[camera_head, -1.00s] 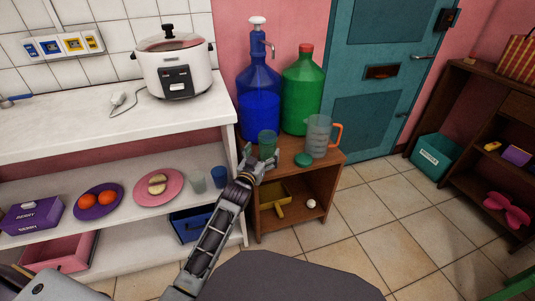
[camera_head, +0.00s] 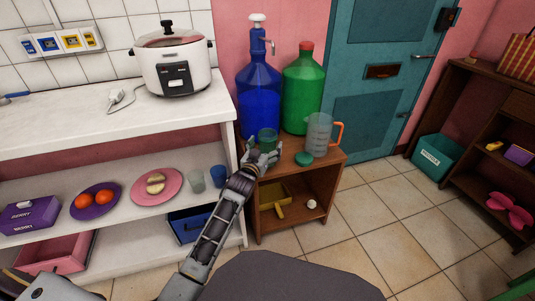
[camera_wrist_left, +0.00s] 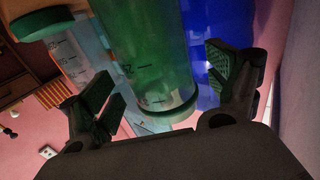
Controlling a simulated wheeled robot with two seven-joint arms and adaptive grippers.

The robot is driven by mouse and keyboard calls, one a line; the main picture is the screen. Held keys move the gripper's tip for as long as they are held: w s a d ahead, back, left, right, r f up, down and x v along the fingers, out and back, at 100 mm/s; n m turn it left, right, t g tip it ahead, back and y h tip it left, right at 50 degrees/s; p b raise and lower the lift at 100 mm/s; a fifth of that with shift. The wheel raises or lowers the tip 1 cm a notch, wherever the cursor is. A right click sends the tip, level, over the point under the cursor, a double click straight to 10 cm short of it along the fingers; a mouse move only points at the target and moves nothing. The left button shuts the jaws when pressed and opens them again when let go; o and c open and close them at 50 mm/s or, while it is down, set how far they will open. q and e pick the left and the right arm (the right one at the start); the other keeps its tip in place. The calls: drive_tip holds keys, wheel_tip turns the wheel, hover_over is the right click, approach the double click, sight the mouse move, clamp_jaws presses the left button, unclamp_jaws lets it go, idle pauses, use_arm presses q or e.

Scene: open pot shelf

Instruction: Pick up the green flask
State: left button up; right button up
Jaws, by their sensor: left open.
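The green flask (camera_head: 267,137) is a small translucent green cylinder with graduation marks. It stands upright on top of the wooden cabinet, in front of the blue jug. My left gripper (camera_head: 264,158) is at its near side, open. In the left wrist view the flask (camera_wrist_left: 146,65) lies between the two spread fingers of my left gripper (camera_wrist_left: 165,82), with gaps on both sides. I see no grip on it. The fingers partly hide its lower part in the head view. My right gripper is not in view.
The blue jug (camera_head: 259,95) and a large green bottle (camera_head: 302,95) with a red cap stand behind. A clear measuring jug (camera_head: 318,135) and a green lid (camera_head: 304,159) are to the right. The white shelf unit (camera_head: 232,165) is close on the left.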

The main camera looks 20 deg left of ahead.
use_arm(q)
drive_tip(key=shift+w+b, duration=0.35)
drive_tip(key=shift+w, duration=0.55)
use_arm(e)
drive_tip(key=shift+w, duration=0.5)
use_arm(q)
drive_tip(key=c, duration=1.2)
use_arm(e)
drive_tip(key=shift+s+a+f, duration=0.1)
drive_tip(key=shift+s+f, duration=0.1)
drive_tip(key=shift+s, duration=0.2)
use_arm(q)
drive_tip(key=shift+r, duration=0.1)
drive_tip(key=shift+r+p, duration=0.65)
drive_tip(key=shift+r, duration=0.5)
wheel_tip(320, 180, up, 8)
drive_tip(key=f+p, duration=0.1)
drive_tip(key=p, duration=0.2)
hover_over(270, 133)
drive_tip(key=s, duration=0.4)
drive_tip(key=shift+w+r, duration=0.2)
drive_tip(key=shift+r, duration=0.05)
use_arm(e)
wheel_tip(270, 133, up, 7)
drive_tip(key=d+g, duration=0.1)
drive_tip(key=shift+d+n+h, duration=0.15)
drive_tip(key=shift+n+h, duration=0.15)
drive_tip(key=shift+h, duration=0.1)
